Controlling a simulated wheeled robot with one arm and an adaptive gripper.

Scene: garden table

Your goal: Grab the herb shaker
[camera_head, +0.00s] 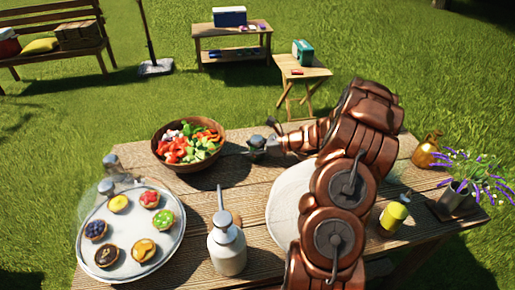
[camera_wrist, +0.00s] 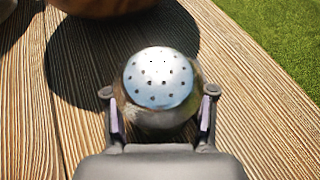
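The herb shaker (camera_wrist: 160,78) has a round silver top with several holes. In the wrist view it stands between the two fingers of my gripper (camera_wrist: 160,118), with its body partly hidden below the top. The fingers are spread on either side of it; small gaps seem to show, and I cannot tell whether they touch it. In the head view the shaker (camera_head: 257,143) is small beside the salad bowl, with my gripper (camera_head: 268,142) reaching it from the right.
A wooden salad bowl (camera_head: 166,146) stands close to the left of the shaker. A pastry tray (camera_head: 94,262), a white pump bottle (camera_head: 228,250), a white round plate (camera_head: 283,205), a yellow jar (camera_head: 393,216) and a flower pot (camera_head: 457,198) are also on the table.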

